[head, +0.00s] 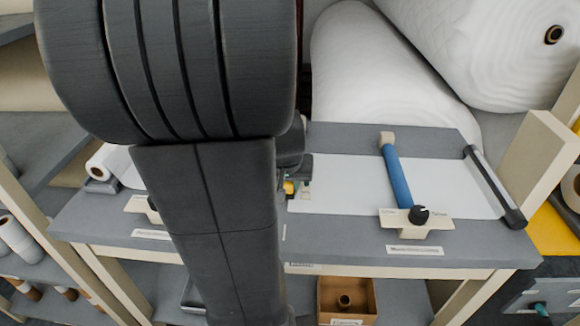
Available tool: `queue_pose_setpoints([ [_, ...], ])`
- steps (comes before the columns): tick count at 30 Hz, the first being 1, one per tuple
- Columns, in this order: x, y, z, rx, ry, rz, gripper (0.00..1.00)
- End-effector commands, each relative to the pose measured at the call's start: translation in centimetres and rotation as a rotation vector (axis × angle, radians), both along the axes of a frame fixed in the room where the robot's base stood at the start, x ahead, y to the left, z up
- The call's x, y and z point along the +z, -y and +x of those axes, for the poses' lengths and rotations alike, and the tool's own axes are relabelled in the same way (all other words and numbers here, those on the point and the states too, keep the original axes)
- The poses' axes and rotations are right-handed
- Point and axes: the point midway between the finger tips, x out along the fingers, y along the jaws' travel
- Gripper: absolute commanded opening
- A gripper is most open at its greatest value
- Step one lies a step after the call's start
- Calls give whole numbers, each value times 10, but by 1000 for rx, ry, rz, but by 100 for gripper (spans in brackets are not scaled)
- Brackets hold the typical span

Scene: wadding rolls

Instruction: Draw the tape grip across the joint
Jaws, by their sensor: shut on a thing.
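My gripper (303,168) is low over the grey bench, just right of my forearm, which hides much of it. It is shut on a small yellow piece (289,187), probably the tape grip, at the left end of the white sheet. A pale tab (305,190) shows beside it. The white sheet (345,185) lies flat on the bench. A blue bar (397,178) lies across the sheet, with a black knob (418,215) at its near end. I cannot make out the joint; my arm covers the bench to the left.
A dark bar (490,185) crosses the sheet's right end. A small white roll (107,160) is at the left; a box (366,290) is below.

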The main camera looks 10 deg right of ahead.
Motion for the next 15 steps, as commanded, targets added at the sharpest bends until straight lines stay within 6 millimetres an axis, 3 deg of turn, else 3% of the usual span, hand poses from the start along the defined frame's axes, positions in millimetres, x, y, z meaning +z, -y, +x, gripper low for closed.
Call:
queue_pose_setpoints([
  [6,1,-11,-36,1,2,-1,0],
  [15,1,-16,-57,0,1,0,0],
])
